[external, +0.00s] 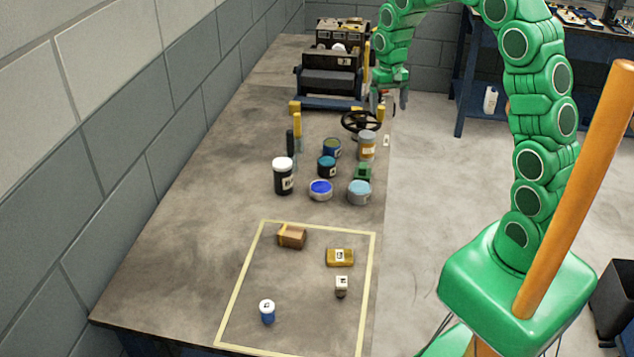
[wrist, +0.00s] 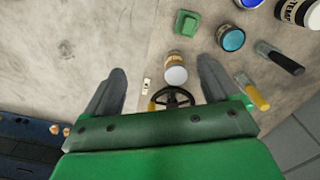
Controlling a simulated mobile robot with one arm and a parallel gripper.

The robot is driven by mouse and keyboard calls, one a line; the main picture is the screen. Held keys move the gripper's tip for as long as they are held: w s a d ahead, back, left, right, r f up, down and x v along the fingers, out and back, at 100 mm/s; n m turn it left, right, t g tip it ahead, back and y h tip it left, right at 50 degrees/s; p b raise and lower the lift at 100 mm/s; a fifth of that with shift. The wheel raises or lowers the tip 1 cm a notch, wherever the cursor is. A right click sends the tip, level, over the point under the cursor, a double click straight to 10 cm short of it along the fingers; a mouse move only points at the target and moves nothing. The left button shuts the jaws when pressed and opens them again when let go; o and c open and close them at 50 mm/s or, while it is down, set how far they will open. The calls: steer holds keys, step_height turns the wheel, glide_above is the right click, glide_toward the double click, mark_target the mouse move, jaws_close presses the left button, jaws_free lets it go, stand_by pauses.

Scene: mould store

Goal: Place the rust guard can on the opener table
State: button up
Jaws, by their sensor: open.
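Several cans stand grouped on the workbench in the external view; no label reads clearly as rust guard. An orange can with a grey lid and pale label (external: 367,147) stands at the group's back right, beside a black handwheel (external: 361,121). In the wrist view, a can with a pale grey lid (wrist: 176,75) shows between my fingers, still apart from them. My gripper (external: 390,98) is open and empty above the bench's right edge, near the handwheel; it also shows in the wrist view (wrist: 160,75). A dark machine (external: 333,80) stands behind; I cannot tell whether it includes the opener table.
Near the orange can are a teal can (external: 327,167), a light-blue can (external: 360,192), a black white-lidded jar (external: 283,178) and a green block (external: 363,172). A yellow-taped rectangle (external: 248,270) holds small boxes and a blue bottle. The bench's left side is clear.

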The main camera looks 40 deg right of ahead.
steer(key=s+a+r+n, duration=0.1)
steer(key=s+r, duration=0.2)
steer(key=s, duration=1)
steer(key=s+a+r+n+g, duration=0.1)
steer(key=s+r, duration=0.3)
steer(key=s, duration=0.9)
steer(key=s+a+r+n, duration=0.2)
steer(key=s+r, duration=0.1)
steer(key=s, duration=1)
steer(key=shift+s+a+r, duration=0.15)
steer(key=shift+s, duration=0.15)
